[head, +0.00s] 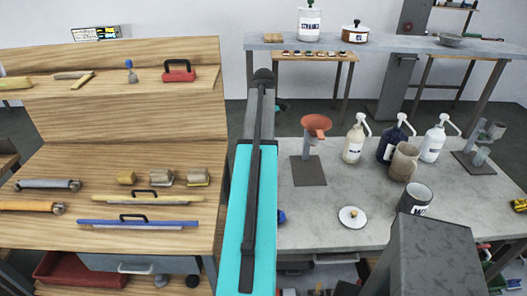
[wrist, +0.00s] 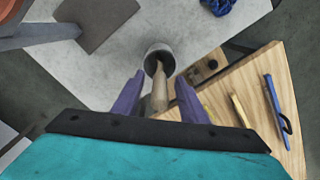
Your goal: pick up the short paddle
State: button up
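A pale wooden handle (wrist: 159,92), likely the short paddle, stands out of a dark grey cup (wrist: 152,54) in the wrist view. Its lower end is hidden inside the cup. My gripper (wrist: 160,90) has two purple fingers spread apart, one on each side of the handle, with a gap visible to each. I cannot tell how far the fingertips are from the handle in depth. In the head view my fingers and this handle do not show; my teal arm part covers the middle.
The wooden bench (head: 60,220) on the left holds a blue long tool (head: 140,223), a yellow one (head: 145,198) and small blocks. The grey table (head: 320,222) carries an orange funnel (head: 316,124) on a stand, pump bottles, a beige cup (head: 403,161) and a dark labelled cup (head: 416,197).

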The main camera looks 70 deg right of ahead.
jog(key=shift+f, duration=0.55)
grip_shut()
